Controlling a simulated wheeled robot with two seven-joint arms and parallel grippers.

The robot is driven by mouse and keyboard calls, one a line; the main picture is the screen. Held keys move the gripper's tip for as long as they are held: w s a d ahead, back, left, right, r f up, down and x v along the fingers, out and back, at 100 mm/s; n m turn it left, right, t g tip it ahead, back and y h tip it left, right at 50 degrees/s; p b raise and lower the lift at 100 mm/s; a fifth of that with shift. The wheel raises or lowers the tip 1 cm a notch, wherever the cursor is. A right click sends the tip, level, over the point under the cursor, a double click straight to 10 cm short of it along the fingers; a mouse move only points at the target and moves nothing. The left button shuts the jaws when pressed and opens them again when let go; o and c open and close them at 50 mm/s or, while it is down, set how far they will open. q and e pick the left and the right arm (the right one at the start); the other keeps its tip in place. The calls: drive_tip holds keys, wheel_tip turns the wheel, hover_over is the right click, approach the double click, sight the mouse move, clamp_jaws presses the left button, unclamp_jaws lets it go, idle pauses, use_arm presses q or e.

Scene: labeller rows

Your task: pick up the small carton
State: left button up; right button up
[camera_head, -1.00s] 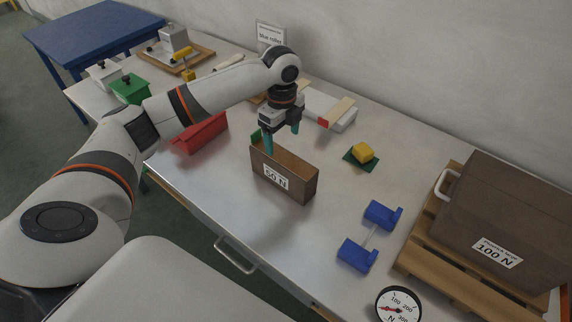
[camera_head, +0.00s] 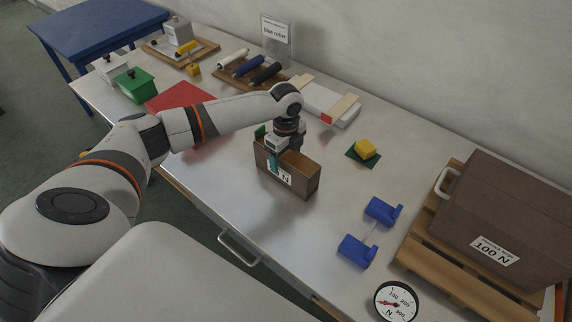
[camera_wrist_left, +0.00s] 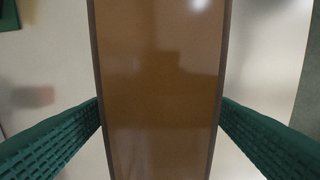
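The small carton (camera_head: 304,184) is a brown upright box with a white label, partly covered, that ends in "N". It stands on the grey table. My left gripper (camera_head: 283,160) points down over its top, with one teal finger in front of the labelled face. In the left wrist view the carton (camera_wrist_left: 160,90) fills the middle between the two fingers, one along each long side. The fingertips are hidden below its rims, so contact cannot be told. My right gripper is not in view.
A large brown 100 N box (camera_head: 500,220) sits on a wooden pallet (camera_head: 420,254) at right. Blue brackets (camera_head: 357,251), a dial gauge (camera_head: 397,302) and a yellow block (camera_head: 366,148) lie near the carton. A red object (camera_head: 180,96) is behind my left arm. Table front is clear.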

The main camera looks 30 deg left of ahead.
use_arm(q)
drive_tip(key=c, duration=1)
